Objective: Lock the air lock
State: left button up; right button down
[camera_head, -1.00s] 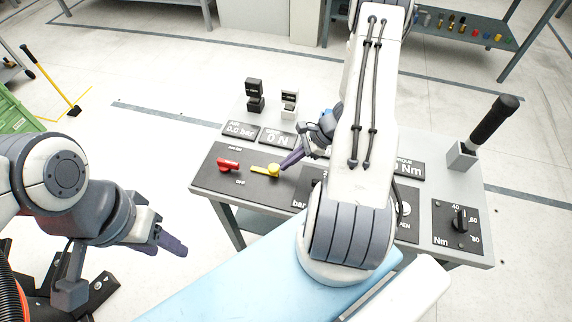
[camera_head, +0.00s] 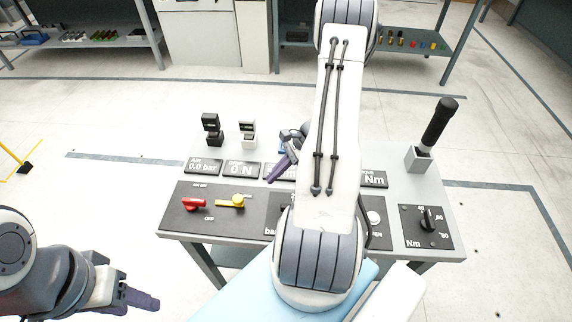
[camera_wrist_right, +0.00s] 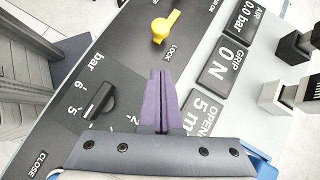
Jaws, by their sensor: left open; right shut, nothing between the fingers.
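A yellow lever (camera_head: 230,202) sits on the dark panel of the grey bench, its thin end pointing left in the head view. In the right wrist view, the yellow lever (camera_wrist_right: 165,26) stands above the printed word LOCK. A red lever (camera_head: 195,204) is just left of it. My right gripper (camera_head: 272,178) is shut and empty, up and right of the yellow lever and apart from it. In the right wrist view its closed purple fingers (camera_wrist_right: 161,72) point toward the lever with a gap between. My left gripper (camera_head: 150,300) is open and empty, low at the left, off the bench.
Display plates (camera_head: 203,167) read 0.0 bar and 0 N. Black and white rocker-like blocks (camera_head: 212,130) stand behind them. A black bar dial (camera_wrist_right: 98,103) is beside my right fingers. A black-handled tool (camera_head: 440,122) stands upright in a holder at right.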

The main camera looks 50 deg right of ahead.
jog(key=v, duration=0.5)
jog(key=shift+f, duration=0.1)
dwell(0.4)
jog(key=a+r+n+g+h, duration=0.1)
jog(key=a+r+n+g, duration=0.1)
jog(key=a+r+n, duration=0.45)
jog(key=w+a+r+n+g+h, duration=0.1)
jog(key=a+n+g, duration=0.15)
jog(key=a, duration=0.65)
jog(key=a+r+n+g+h, duration=0.1)
jog(key=a+r+n, duration=0.2)
jog(key=a+n, duration=0.35)
jog(key=s+a+r+n+t+h, duration=0.2)
jog(key=s+a+r+n, duration=0.4)
jog(key=s+a+n, duration=0.6)
jog(key=s+n+h, duration=0.1)
jog(key=n, duration=0.1)
jog(key=shift+s+a+n+h, duration=0.2)
jog(key=shift+s+n+h, duration=0.05)
jog(key=shift+n+h, duration=0.15)
